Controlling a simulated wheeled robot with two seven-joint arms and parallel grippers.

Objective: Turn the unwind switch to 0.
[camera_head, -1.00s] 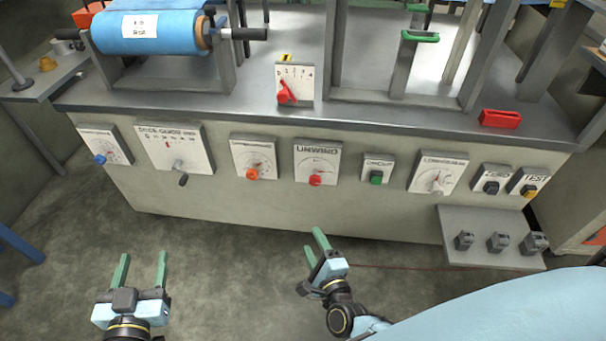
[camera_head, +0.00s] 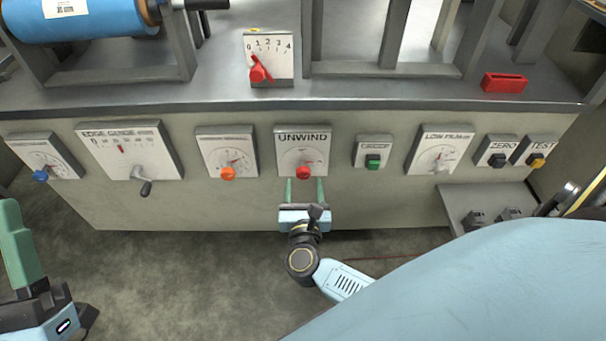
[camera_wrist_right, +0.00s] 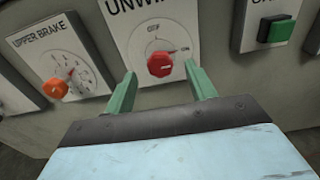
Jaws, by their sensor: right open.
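The UNWIND panel (camera_head: 302,150) is a white plate on the front of the machine. Its red knob (camera_head: 303,173) sits low on the plate. In the right wrist view the red knob (camera_wrist_right: 161,64) shows close up, with small lettering above and to its right; its exact setting is hard to read. My right gripper (camera_head: 305,190) is open just below and in front of the panel. In the wrist view its green fingertips (camera_wrist_right: 160,80) stand on either side of the knob, apart from it. My left gripper (camera_head: 20,245) is partly cut off at the lower left.
An orange knob (camera_head: 228,173) on the panel to the left and a green button (camera_head: 373,161) to the right flank the UNWIND panel. A 0–4 dial with a red pointer (camera_head: 259,72) stands on the tabletop above. A grey shelf (camera_head: 460,200) juts out at right.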

